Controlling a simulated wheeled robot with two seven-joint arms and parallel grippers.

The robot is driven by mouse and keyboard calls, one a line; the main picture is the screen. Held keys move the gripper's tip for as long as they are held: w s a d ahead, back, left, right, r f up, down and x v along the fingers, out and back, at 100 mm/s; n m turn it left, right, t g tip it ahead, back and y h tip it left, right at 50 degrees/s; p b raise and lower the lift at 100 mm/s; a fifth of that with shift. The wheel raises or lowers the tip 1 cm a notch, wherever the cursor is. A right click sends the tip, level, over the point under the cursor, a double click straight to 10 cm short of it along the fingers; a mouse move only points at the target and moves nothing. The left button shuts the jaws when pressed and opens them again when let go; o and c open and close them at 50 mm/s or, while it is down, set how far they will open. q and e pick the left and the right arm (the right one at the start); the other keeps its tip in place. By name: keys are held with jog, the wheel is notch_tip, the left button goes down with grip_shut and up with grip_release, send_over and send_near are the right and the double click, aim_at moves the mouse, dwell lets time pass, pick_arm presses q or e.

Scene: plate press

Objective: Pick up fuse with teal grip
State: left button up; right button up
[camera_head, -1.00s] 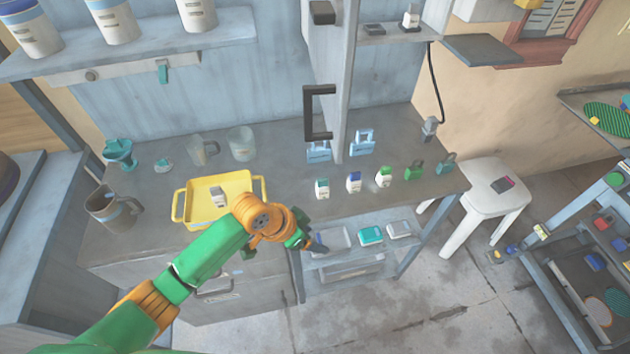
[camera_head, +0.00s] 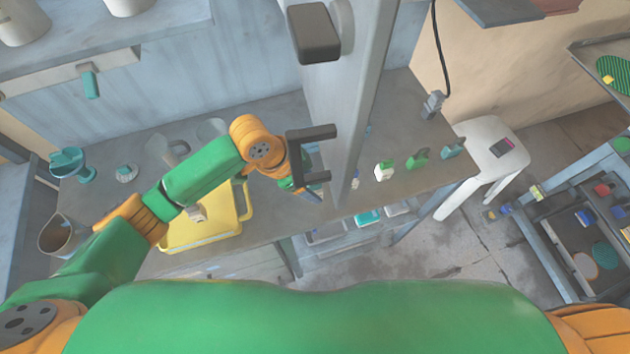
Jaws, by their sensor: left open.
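My left gripper (camera_head: 308,192) reaches over the grey counter (camera_head: 262,218), beside the black handle of the upright door. Its jaws are open, but the fingers are small and partly covered by the handle. The fuse with the teal grip cannot be made out now; the gripper, handle and door cover that part of the counter. A fuse with a green grip (camera_head: 384,171) stands upright farther right. A fuse with a blue grip (camera_head: 355,182) shows only partly beside the door edge. My right gripper is out of view.
The upright door with its black handle (camera_head: 312,160) stands close to my left gripper. A yellow tray (camera_head: 172,238) lies left under my arm. A green padlock (camera_head: 418,160) and a teal padlock (camera_head: 453,148) stand right. A white stool (camera_head: 480,140) is beyond the counter.

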aim_at(315, 188)
pick_arm(q)
jog(key=x, duration=0.2)
jog(key=shift+s+d+f, duration=0.2)
jog(key=shift+d+f, duration=0.05)
jog(key=shift+f, duration=0.1)
jog(key=shift+w+f, duration=0.2)
jog(key=shift+f, duration=0.05)
grip_shut()
jog(key=shift+r, duration=0.1)
